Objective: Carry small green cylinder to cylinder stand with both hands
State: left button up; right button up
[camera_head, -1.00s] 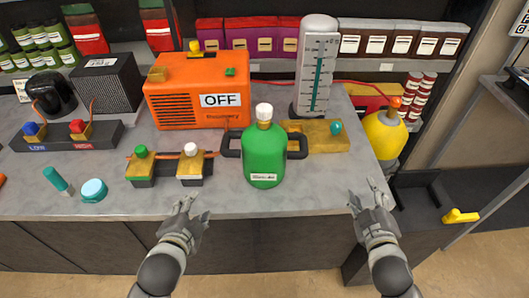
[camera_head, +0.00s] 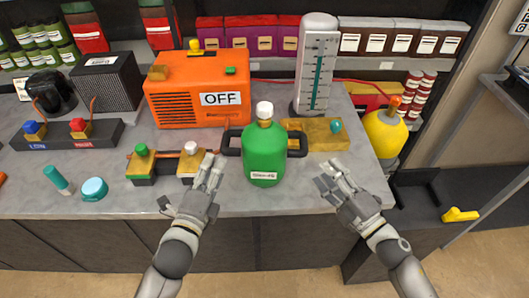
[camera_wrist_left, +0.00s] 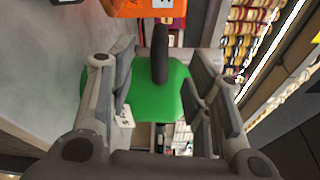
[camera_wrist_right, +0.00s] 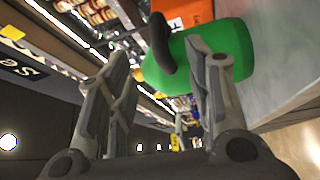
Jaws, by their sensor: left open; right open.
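The small green cylinder (camera_head: 264,155) stands upright on the grey counter, with a white cap, a front label and a dark handle on each side. My left gripper (camera_head: 211,178) is open and empty, to the left and in front of it. In the left wrist view the cylinder (camera_wrist_left: 160,92) and one handle (camera_wrist_left: 160,52) show between the open fingers (camera_wrist_left: 165,85). My right gripper (camera_head: 338,184) is open and empty, to the right and in front of it. In the right wrist view the cylinder (camera_wrist_right: 230,52) is partly behind one finger of the open gripper (camera_wrist_right: 155,75). I cannot identify the cylinder stand.
An orange machine marked OFF (camera_head: 197,95) stands behind left. A white gauge (camera_head: 316,68) and a brass block (camera_head: 322,136) stand behind right. A valve block with green and white knobs (camera_head: 168,163) sits close left. A yellow cylinder (camera_head: 383,138) is beyond the counter's right end.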

aim_at(224, 144)
pick_arm(q)
jog(key=w, duration=0.3)
jog(key=w+d, duration=0.1)
jog(key=w, duration=0.6)
jog(key=shift+w+d+f, duration=0.2)
jog(key=shift+w+d, duration=0.05)
jog(key=shift+w, duration=0.05)
pick_arm(e)
jog(key=x, duration=1)
jog(key=shift+w+a, duration=0.25)
jog(key=shift+a, duration=0.05)
pick_arm(q)
grip_shut()
pick_arm(e)
grip_shut()
pick_arm(q)
jog(key=shift+w+r, duration=0.15)
jog(key=shift+r, duration=0.25)
pick_arm(e)
jog(key=shift+w+r, duration=0.1)
jog(key=shift+r, duration=0.3)
